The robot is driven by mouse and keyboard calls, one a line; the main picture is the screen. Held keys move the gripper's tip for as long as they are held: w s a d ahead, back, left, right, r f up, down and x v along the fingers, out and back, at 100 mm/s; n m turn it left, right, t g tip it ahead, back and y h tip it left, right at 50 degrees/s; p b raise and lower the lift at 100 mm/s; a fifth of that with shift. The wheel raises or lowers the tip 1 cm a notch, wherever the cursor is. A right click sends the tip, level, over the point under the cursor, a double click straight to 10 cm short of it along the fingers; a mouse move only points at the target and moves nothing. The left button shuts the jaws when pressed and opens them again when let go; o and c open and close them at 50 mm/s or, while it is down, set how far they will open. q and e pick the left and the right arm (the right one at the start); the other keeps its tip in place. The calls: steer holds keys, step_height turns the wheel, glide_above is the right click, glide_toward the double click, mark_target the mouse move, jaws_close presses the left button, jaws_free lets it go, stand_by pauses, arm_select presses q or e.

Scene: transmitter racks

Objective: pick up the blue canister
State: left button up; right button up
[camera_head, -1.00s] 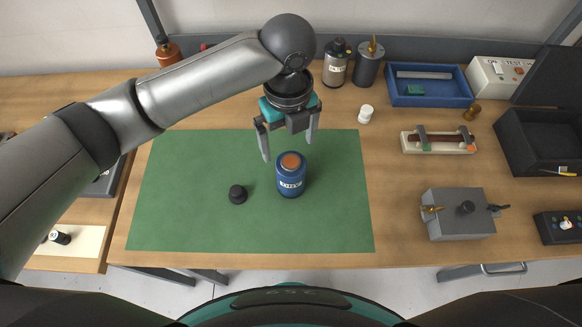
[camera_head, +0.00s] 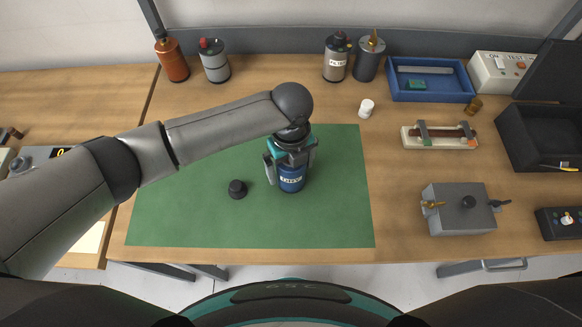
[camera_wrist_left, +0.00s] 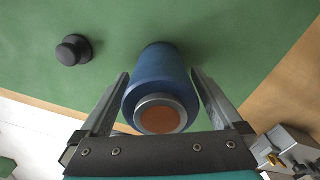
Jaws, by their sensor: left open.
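The blue canister (camera_head: 291,182) stands upright on the green mat (camera_head: 190,215), with a pale label on its front. In the left wrist view the blue canister (camera_wrist_left: 160,78) shows a metal rim and a copper-coloured top. My left gripper (camera_head: 290,175) is over the canister from above, its fingers lowered on both sides. In the left wrist view my left gripper (camera_wrist_left: 160,88) is open, with the canister between its fingers and a visible gap on each side. The canister's top is hidden by the gripper in the head view. My right gripper is not in view.
A black knob (camera_head: 237,189) sits on the mat left of the canister. A white cap (camera_head: 366,108) and a grey box (camera_head: 458,212) are to the right. Several cylinders, including a copper one (camera_head: 172,60), and a blue tray (camera_head: 428,97) line the back. The mat's front is clear.

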arm_select(q)
steer(key=shift+c, duration=0.4)
steer(key=c, duration=1.3)
steer(key=shift+r, duration=0.1)
steer(key=shift+c, duration=0.6)
steer(key=shift+r, duration=0.1)
